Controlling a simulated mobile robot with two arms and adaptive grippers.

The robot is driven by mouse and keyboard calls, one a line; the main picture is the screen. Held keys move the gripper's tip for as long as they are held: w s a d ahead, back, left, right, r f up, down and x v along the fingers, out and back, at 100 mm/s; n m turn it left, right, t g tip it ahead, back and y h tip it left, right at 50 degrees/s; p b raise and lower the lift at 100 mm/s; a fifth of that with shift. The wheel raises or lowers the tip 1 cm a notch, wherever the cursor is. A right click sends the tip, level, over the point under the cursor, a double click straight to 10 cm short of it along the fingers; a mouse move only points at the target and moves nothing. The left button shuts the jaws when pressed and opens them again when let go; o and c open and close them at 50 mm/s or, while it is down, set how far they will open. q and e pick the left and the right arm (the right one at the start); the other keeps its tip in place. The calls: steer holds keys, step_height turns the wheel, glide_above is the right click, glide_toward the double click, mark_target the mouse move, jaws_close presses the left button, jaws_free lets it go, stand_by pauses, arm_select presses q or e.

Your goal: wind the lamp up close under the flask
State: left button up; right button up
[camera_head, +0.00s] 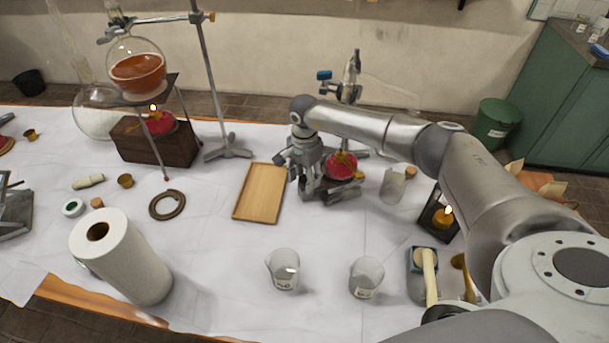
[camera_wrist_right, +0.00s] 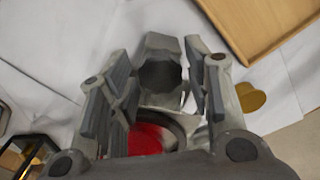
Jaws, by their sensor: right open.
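A round flask (camera_head: 138,75) with orange liquid rests on a tripod at the back left. Under it a lit red lamp (camera_head: 160,123) stands on a dark wooden block (camera_head: 155,145). A second red lamp (camera_head: 341,168) sits on a low metal base near the table's middle, beside my right gripper (camera_head: 306,190). My right gripper is open, pointing down at this base. In the right wrist view, a grey faceted piece (camera_wrist_right: 160,78) shows between its open fingers, and red (camera_wrist_right: 145,140) shows below; contact is unclear. My left gripper is not in view.
A clamp stand (camera_head: 351,75) with a blue knob rises behind the second lamp. A wooden tray (camera_head: 259,192) lies left of my right gripper. Beakers (camera_head: 284,268), a paper roll (camera_head: 122,258) and a lit lantern (camera_head: 440,215) stand nearer.

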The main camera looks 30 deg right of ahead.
steer(key=shift+c, duration=0.4)
steer(key=c, duration=0.7)
steer(key=shift+f+m+b, duration=0.1)
steer(key=shift+m+b, duration=0.3)
steer(key=shift+m, duration=0.2)
steer(key=shift+m+b, duration=0.35)
steer(key=shift+m, duration=0.55)
steer(key=o, duration=0.8)
